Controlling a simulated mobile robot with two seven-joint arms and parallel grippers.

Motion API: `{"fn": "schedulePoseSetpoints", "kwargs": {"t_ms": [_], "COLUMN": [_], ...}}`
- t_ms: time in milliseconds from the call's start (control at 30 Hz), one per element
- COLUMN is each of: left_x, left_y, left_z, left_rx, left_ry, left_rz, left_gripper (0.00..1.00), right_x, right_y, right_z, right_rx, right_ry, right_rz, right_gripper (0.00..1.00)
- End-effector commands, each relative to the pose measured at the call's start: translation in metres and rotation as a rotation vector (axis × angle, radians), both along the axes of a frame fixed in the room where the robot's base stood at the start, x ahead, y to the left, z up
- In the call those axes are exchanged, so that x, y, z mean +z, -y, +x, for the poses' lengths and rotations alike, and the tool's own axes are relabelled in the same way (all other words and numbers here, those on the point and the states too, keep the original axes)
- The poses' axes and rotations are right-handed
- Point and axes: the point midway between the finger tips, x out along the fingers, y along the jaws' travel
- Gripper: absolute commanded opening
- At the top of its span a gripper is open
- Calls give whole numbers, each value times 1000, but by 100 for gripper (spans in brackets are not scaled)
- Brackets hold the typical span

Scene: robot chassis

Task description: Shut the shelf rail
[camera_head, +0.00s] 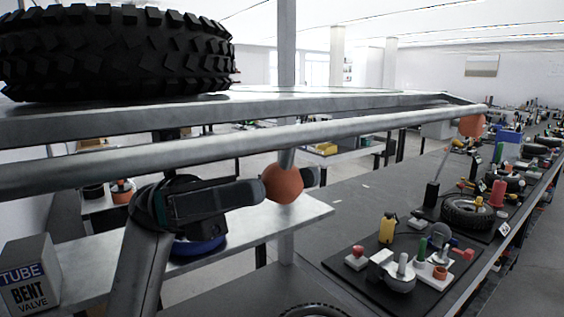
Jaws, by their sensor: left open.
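The shelf rail is a grey metal tube (225,143) running across the view just in front of the upper shelf (330,103). An orange ball (283,183) hangs below it on a short post near the middle, and a second orange ball (473,125) is at its right end. My left gripper (279,187) reaches in from the lower left, below the rail. Its dark fingers are open, one at the left of the middle ball and one partly hidden behind it on the right. I cannot tell whether they touch the ball. My right gripper is not in view.
A large black tyre (115,55) lies on the upper shelf. A lower shelf (300,213) holds a "TUBE BENT VALVE" box (32,278) and a blue round item (198,246). A dark table (365,195) at the right carries trays of small parts; its left part is mostly bare.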

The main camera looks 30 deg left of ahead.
Motion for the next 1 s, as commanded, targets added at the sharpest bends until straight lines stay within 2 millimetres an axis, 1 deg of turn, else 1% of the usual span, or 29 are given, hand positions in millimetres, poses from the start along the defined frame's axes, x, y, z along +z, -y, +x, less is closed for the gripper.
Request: {"fn": "schedulePoseSetpoints", "kwargs": {"t_ms": [33,100,200,500,1000], "left_x": [4,6,7,7,7], "left_y": [6,12,16,18,18], "left_z": [-1,-1,-2,-2,-2], "left_rx": [-2,-1,-1,0,0], "left_ry": [1,0,0,-1,-1], "left_rz": [1,1,1,0,0], "left_gripper": [71,71,71,71,15], "right_x": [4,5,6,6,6], "right_y": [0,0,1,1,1], "right_z": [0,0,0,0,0], "right_rx": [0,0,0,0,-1], "right_ry": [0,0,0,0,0], "right_rz": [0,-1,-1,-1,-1], "right_gripper": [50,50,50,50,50]}}
